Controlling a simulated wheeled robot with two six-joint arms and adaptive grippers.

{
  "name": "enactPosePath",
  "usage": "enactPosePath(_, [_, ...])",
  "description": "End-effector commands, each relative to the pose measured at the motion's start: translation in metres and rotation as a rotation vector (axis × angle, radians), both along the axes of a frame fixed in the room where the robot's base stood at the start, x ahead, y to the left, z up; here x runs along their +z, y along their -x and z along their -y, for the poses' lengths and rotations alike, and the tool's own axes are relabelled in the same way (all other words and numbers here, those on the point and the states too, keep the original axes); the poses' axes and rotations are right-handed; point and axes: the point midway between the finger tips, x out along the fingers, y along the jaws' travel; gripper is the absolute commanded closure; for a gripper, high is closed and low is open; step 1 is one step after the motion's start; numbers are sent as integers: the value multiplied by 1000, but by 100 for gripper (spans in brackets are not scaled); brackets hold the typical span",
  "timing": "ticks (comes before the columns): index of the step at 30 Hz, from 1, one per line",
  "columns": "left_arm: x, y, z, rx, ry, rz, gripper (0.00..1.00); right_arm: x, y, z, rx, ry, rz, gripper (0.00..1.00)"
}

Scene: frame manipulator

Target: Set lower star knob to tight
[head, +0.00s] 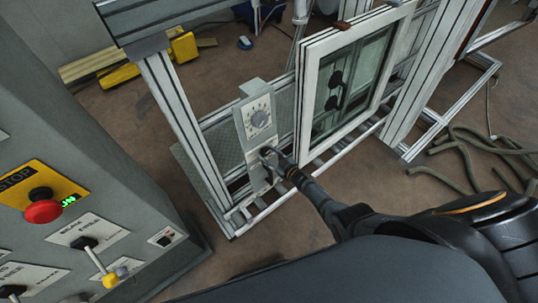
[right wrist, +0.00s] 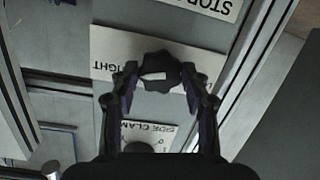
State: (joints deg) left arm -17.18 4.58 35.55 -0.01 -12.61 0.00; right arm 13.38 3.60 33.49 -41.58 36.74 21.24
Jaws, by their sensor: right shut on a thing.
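The lower star knob (right wrist: 158,66) is black with a white mark. It sits on a white label plate (right wrist: 108,50) whose upside-down lettering ends in "IGHT". My right gripper (right wrist: 160,78) has one finger on each side of the knob and is shut on it. In the head view my right gripper (head: 271,155) is at the lower part of the grey upright panel (head: 256,172), where the knob is mostly hidden by the fingers. The white mark on the knob lies roughly sideways in the right wrist view. My left gripper does not show.
A round dial (head: 259,119) sits above the knob. A white-framed window (head: 304,100) stands close to the right. A grey console with a red stop button (head: 43,211) fills the left. Hoses (head: 455,165) lie on the floor at right.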

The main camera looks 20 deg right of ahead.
Motion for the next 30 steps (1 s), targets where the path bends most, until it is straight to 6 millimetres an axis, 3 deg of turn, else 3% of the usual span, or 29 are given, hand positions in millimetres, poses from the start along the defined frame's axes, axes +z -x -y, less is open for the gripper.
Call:
enactPosePath(1, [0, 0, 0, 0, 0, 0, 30, 0, 0, 0, -1, -1, -2, 51])
enactPosePath(6, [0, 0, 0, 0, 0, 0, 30, 0, 0, 0, 0, 0, -1, 30])
enactPosePath(17, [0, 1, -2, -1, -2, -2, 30, 0, 3, 1, 0, 0, -1, 30])
enactPosePath(23, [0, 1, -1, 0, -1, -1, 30, 5, 25, 10, -1, 2, -1, 30])
enactPosePath(30, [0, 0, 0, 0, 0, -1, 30, 17, 73, 30, 0, 3, -3, 30])
